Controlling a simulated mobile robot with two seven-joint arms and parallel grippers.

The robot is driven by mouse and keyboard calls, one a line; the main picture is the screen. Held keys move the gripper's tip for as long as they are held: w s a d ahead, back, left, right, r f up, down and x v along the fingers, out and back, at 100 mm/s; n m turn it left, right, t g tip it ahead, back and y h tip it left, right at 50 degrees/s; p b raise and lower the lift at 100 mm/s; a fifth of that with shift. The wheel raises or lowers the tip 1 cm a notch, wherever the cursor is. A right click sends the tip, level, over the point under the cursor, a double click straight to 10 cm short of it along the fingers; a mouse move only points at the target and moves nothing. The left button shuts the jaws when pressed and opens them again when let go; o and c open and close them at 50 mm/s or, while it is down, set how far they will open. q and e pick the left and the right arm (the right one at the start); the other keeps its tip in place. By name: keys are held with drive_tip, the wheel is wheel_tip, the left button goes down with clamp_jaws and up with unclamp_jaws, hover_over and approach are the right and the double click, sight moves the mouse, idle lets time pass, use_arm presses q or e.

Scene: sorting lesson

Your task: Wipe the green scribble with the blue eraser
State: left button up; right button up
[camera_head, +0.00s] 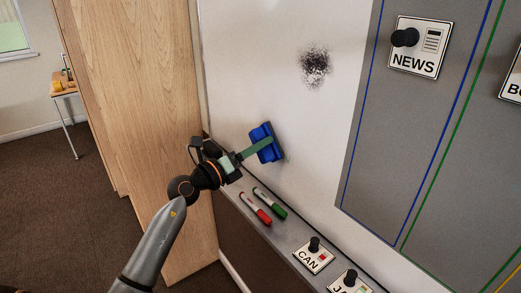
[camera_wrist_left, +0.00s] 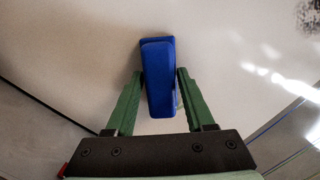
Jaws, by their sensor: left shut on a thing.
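The blue eraser (camera_head: 266,142) is in my left gripper (camera_head: 262,146), whose green fingers close on its two sides. In the left wrist view the eraser (camera_wrist_left: 158,75) stands between the fingertips (camera_wrist_left: 158,80), close to the whiteboard (camera_head: 265,60). I cannot tell whether it touches the board. My right gripper is not in view.
A red marker (camera_head: 255,208) and a green marker (camera_head: 270,203) lie on the ledge below the board. CAN (camera_head: 312,256) and another knobbed plate (camera_head: 349,284) stand further along it. A NEWS plate (camera_head: 420,47) is on the grey panel at right. A wooden cabinet (camera_head: 140,100) stands at left.

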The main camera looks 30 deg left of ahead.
use_arm(q)
drive_tip(key=shift+r+p, duration=0.85)
drive_tip(key=shift+r, duration=0.1)
drive_tip(key=shift+s+d+f+p, duration=0.1)
drive_tip(key=shift+s+d+p, duration=0.1)
drive_tip(key=shift+d+p, duration=0.25)
drive_tip(key=shift+s+d+p, duration=0.2)
drive_tip(key=shift+d, duration=0.4)
drive_tip(key=shift+s+d, duration=0.25)
drive_tip(key=shift+d, duration=0.35)
drive_tip(key=shift+s+d, duration=0.65)
drive_tip(key=shift+d, duration=0.95)
drive_tip(key=shift+s+d, duration=0.65)
drive_tip(key=shift+d, duration=0.95)
drive_tip(key=shift+s+d, duration=0.65)
drive_tip(key=shift+d, duration=0.95)
drive_tip(key=v, duration=0.6)
drive_tip(key=shift+a+r, duration=0.25)
drive_tip(key=shift+a, duration=0.1)
drive_tip(key=shift+w, duration=0.1)
